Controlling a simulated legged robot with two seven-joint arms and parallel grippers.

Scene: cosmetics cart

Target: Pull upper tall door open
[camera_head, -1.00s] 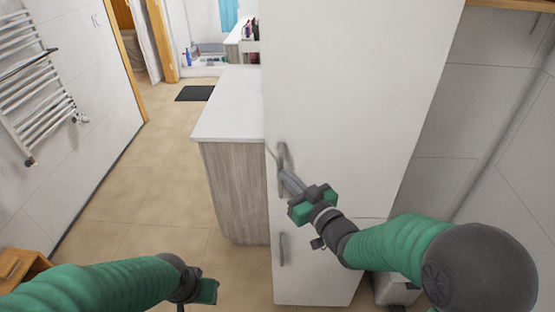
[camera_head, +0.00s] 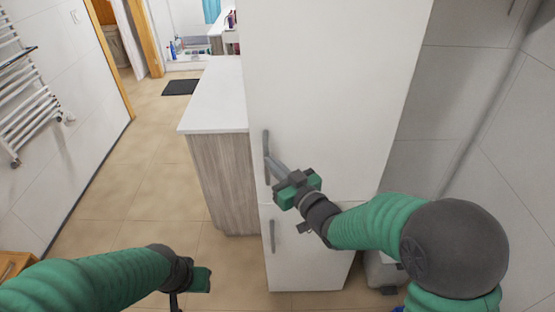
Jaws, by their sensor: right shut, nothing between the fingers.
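The upper tall door (camera_head: 325,80) is the large white front of the tall cabinet in the middle of the view. Its grey vertical handle (camera_head: 266,145) is near the door's lower left edge. My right gripper (camera_head: 270,161) is at this handle with its fingers shut; whether they touch it I cannot tell. The door looks closed against the cabinet. The lower door (camera_head: 305,255) below has its own grey handle (camera_head: 272,236). My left gripper (camera_head: 188,292) is low at the left, away from the cabinet, and its fingers are mostly out of sight.
A counter with a white top (camera_head: 217,95) and wood-grain side stands left of the cabinet. A towel rail (camera_head: 25,100) is on the left wall. A dark mat (camera_head: 180,87) lies farther back. The tiled floor (camera_head: 140,185) at left is clear.

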